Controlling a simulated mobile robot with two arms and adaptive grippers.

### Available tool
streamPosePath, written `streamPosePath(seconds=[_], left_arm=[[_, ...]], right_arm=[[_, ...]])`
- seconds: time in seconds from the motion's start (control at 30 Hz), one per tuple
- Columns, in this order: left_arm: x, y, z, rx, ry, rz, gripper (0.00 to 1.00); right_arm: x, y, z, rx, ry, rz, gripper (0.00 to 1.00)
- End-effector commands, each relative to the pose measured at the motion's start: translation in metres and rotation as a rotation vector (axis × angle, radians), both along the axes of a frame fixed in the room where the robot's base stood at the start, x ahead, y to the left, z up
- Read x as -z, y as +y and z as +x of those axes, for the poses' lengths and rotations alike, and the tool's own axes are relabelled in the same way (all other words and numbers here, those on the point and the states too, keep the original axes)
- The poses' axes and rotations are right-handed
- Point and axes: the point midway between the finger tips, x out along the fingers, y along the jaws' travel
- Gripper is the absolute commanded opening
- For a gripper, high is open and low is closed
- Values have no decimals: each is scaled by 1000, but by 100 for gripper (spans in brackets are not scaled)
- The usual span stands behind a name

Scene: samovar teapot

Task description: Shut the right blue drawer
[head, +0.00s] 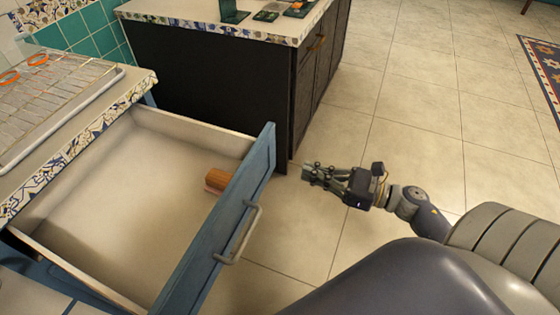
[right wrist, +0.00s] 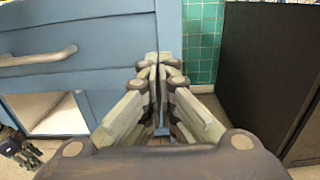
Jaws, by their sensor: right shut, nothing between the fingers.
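The blue drawer (head: 235,215) is pulled far out of the counter, with its front and metal handle (head: 240,235) facing right. A small wooden block-like item (head: 217,180) lies inside near the front. My right gripper (head: 310,172) is shut and empty, to the right of the drawer front and apart from it in the head view. The right wrist view shows its closed fingertips (right wrist: 158,62) before the right end of the blue front (right wrist: 105,25), with the handle (right wrist: 40,56) at left. What appears to be my left gripper (right wrist: 25,152) shows partly at the lower left; its fingers are unclear.
A black cabinet (head: 210,75) with a tiled top stands behind the drawer, close to its far end. A wire rack (head: 55,95) sits on the left counter. The tiled floor (head: 400,140) to the right is clear.

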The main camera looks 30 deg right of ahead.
Motion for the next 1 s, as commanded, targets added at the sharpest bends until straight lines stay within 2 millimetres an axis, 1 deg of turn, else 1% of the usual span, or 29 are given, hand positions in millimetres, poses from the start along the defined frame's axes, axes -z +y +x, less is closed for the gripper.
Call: streamPosePath(seconds=[0.03,0.2,0.4,0.63,1.0], left_arm=[[2,0,-2,0,2,-1,40],[10,1,-9,2,8,1,40],[18,2,-16,3,14,1,40],[23,3,-21,4,21,3,40],[23,3,-17,5,14,3,40]], right_arm=[[-2,7,10,-2,-3,1,0],[-2,29,38,0,-1,2,0],[-1,46,60,1,0,4,0],[0,52,68,2,2,3,0],[1,53,69,2,2,4,0]])
